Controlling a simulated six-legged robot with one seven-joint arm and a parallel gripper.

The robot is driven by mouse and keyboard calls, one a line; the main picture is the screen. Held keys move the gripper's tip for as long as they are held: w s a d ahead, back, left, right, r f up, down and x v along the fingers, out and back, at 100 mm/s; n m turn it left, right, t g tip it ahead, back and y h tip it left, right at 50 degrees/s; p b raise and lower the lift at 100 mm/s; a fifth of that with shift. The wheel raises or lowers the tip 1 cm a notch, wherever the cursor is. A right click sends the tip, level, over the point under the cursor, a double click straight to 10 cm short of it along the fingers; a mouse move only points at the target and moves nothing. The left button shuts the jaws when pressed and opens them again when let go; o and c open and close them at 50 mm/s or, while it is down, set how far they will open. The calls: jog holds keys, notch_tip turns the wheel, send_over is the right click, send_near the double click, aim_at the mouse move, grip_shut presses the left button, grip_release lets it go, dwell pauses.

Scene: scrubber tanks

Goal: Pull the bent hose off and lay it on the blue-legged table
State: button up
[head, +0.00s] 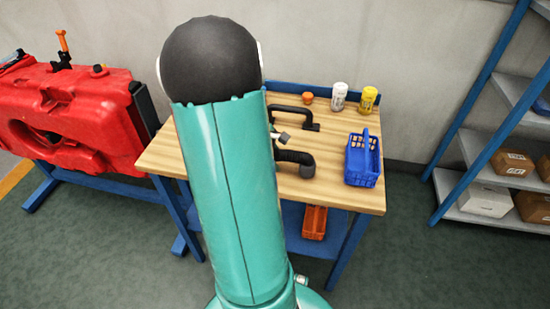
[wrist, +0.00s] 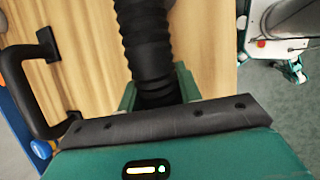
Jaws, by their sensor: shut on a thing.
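The bent hose is black and ribbed. In the head view its bent end (head: 297,160) shows at the wooden top of the blue-legged table (head: 335,190), just right of my arm. In the wrist view the hose (wrist: 145,42) runs up from between the fingers of my gripper (wrist: 157,92), which is shut on it. Wood lies behind the hose; I cannot tell whether it rests on the tabletop or hangs just above. In the head view my arm hides most of the gripper and the rest of the hose.
A black handle (head: 293,110) lies behind the hose. A blue basket (head: 362,165), a white jar (head: 339,97), a yellow jar (head: 368,100) and an orange cup (head: 308,98) stand on the table. A red tank (head: 95,120) is left; shelves (head: 490,205) with boxes are right.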

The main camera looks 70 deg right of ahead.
jog(key=shift+f, duration=0.45)
jog(key=shift+r, duration=0.1)
dwell(0.7)
jog(key=o, duration=1.7)
jog(key=shift+a, duration=0.1)
jog(key=shift+v, duration=2.25)
